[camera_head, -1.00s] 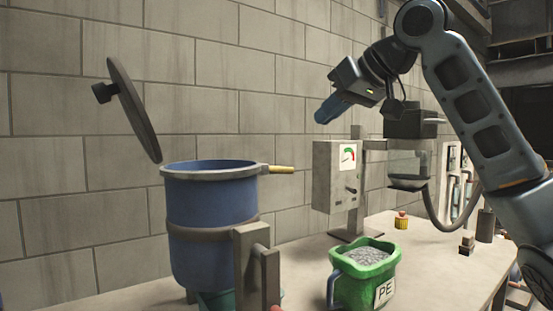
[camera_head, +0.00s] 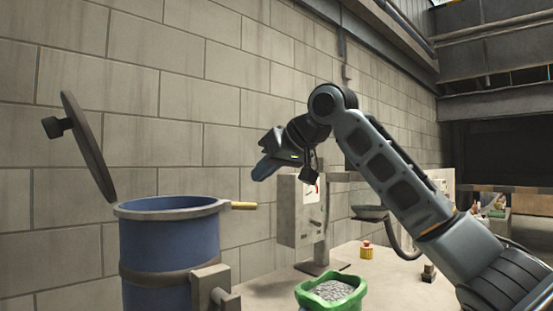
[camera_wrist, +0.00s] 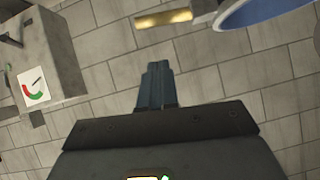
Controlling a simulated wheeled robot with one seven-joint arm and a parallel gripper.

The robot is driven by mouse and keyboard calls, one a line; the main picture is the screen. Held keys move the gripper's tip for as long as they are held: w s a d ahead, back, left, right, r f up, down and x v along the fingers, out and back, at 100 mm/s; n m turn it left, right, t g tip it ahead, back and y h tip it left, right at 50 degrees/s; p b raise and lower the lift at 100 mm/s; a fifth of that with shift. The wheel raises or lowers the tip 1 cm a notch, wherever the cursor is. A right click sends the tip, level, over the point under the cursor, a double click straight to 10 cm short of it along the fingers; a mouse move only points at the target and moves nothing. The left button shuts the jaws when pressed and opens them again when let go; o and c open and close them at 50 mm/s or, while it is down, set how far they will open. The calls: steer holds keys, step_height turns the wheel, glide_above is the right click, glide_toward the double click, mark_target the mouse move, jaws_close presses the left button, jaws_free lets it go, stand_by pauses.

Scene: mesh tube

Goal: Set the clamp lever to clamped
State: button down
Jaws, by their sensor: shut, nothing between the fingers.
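A blue pot (camera_head: 170,245) with a grey rim stands at the left of the head view. A short brass-yellow lever (camera_head: 243,206) sticks out to the right from its rim. The same lever (camera_wrist: 163,19) lies at the top of the wrist view, beside the pot's rim (camera_wrist: 255,14). My gripper (camera_head: 262,172) is shut and empty, above and right of the lever in the head view. In the wrist view its closed blue fingers (camera_wrist: 157,68) point towards the lever, with a visible gap between them. The round grey lid (camera_head: 88,145) stands tilted open above the pot.
A grey gauge box (camera_head: 302,210) stands right of the pot, close behind my gripper in the picture; it also shows at left in the wrist view (camera_wrist: 45,60). A green bag of grey pellets (camera_head: 332,290) and a red-yellow button (camera_head: 367,250) are on the table.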

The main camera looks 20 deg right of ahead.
mark_target(242, 206)
steer(key=shift+w+a+f, duration=0.2)
steer(key=shift+w+f, duration=0.1)
steer(key=shift+f, duration=0.5)
steer(key=shift+w+a+f, duration=0.15)
steer(key=shift+w+f, duration=0.1)
steer(key=shift+f, duration=0.5)
steer(key=shift+w+a+f, duration=0.2)
steer(key=shift+w+f, duration=0.1)
steer(key=shift+f, duration=0.5)
